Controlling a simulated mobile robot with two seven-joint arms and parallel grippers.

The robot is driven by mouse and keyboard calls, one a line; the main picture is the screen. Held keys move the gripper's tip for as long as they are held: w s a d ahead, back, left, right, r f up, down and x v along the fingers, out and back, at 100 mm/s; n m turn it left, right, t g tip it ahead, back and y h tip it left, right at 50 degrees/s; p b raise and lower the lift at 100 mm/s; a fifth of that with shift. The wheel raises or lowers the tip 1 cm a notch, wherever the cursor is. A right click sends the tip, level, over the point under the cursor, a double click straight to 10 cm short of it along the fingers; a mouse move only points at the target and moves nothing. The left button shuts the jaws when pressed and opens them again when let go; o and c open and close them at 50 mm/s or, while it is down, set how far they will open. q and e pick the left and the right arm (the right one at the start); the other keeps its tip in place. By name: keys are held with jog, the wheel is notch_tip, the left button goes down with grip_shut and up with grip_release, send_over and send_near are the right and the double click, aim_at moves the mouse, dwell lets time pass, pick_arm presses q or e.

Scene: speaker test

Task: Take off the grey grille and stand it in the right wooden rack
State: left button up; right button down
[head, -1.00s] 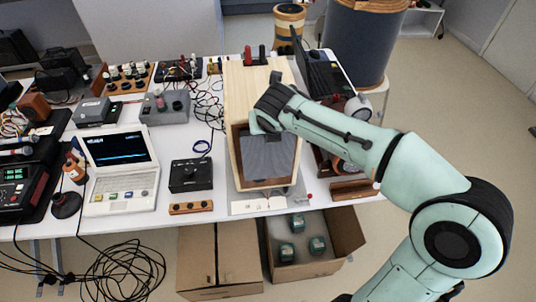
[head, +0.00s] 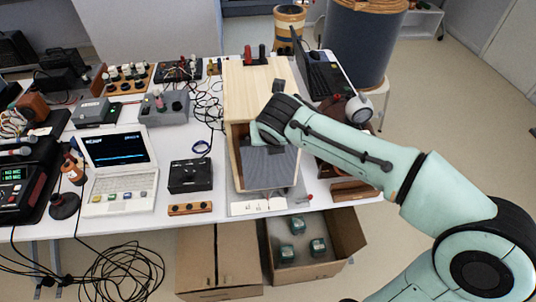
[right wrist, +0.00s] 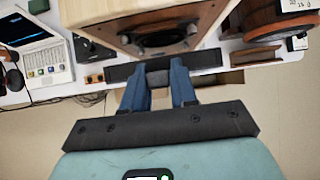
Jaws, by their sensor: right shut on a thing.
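The grey grille (head: 270,168) hangs just in front of the wooden speaker cabinet (head: 252,88), apart from it. In the right wrist view the grille (right wrist: 205,60) is a dark bar seen nearly edge-on, and the cabinet's bare black driver (right wrist: 165,38) shows beyond it. My right gripper (right wrist: 157,76) is shut on the grille's upper edge with its blue fingers. In the head view my wrist hides its fingertips. The right wooden rack (head: 354,190) lies at the table's front edge, right of the cabinet, and looks empty. My left gripper is not in view.
An open booklet (head: 250,208) lies at the front edge. A white laptop (head: 120,165) stands left. Cardboard boxes (head: 218,262) are on the floor.

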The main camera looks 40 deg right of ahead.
jog(key=shift+s+a, duration=0.45)
jog(key=shift+s, duration=0.35)
